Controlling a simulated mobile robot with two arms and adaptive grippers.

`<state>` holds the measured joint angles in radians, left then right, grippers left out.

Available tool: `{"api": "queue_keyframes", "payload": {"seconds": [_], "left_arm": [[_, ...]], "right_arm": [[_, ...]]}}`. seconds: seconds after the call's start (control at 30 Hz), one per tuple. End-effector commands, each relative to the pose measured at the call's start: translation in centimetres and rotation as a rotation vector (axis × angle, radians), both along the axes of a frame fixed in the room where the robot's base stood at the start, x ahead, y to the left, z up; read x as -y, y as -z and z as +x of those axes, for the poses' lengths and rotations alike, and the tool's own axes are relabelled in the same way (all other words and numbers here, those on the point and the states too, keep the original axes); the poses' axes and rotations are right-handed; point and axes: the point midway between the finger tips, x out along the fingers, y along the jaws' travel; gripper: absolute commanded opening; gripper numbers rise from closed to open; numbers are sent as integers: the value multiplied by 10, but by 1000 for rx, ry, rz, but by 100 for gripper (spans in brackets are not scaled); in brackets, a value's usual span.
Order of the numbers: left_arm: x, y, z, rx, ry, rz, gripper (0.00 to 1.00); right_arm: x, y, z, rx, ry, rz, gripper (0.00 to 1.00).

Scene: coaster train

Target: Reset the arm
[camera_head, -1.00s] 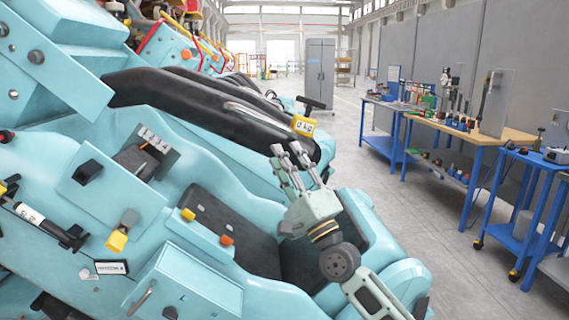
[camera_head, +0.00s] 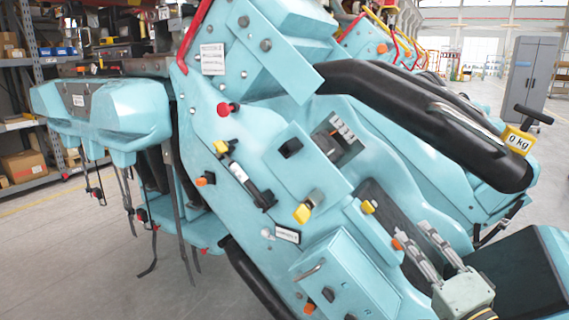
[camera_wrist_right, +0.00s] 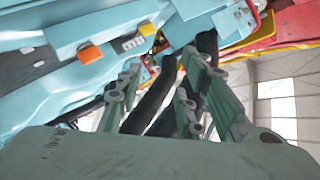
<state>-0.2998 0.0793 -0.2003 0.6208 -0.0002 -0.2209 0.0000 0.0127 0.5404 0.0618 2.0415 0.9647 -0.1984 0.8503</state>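My right gripper (camera_head: 413,232) is at the lower right of the head view. Its two grey fingers are apart and empty, with the tips in front of the coaster car's black seat, right beside an orange knob (camera_head: 397,244). The right wrist view shows the same gripper (camera_wrist_right: 160,65) with its fingers spread and nothing between them. The light-blue coaster car (camera_head: 300,190) fills most of the head view. My left gripper is not in view.
Metal shelves with boxes (camera_head: 25,165) stand at the far left. Cables (camera_head: 120,195) hang below the car's left part. A grey cabinet (camera_head: 530,80) stands at the back right. Open floor (camera_head: 60,250) lies at the lower left.

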Motion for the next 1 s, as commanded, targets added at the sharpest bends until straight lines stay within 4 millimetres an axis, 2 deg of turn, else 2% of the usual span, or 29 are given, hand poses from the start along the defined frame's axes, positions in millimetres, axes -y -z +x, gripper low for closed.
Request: {"api": "queue_keyframes", "payload": {"seconds": [0.03, 0.17, 0.2, 0.27, 0.3, 0.4, 0.5, 0.6, 0.73, 0.9, 0.93, 1.0], "left_arm": [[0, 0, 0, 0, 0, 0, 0], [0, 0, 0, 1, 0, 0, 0], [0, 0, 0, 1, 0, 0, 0], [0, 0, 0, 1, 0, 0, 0], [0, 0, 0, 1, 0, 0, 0], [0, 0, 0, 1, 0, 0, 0], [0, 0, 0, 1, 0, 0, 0], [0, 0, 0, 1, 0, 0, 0], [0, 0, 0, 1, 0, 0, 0], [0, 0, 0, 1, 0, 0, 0], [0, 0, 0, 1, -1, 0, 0], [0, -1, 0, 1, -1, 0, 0]], "right_arm": [[-21, 34, -9, -73, -16, -98, 34], [-65, 118, -41, -252, -66, -388, 34], [-76, 144, -55, -308, -87, -480, 34], [-88, 181, -79, -393, -120, -619, 34], [-94, 204, -98, -452, -147, -711, 34], [-101, 251, -145, -586, -216, -917, 34], [-101, 282, -187, -698, -281, -1071, 34], [-97, 302, -224, -792, -342, -1189, 34], [-90, 319, -269, -905, -419, -1305, 34], [-80, 329, -324, -1040, -524, -1416, 34], [-79, 334, -326, -1053, -533, -1427, 34], [-80, 353, -319, -1055, -537, -1425, 34]]}}
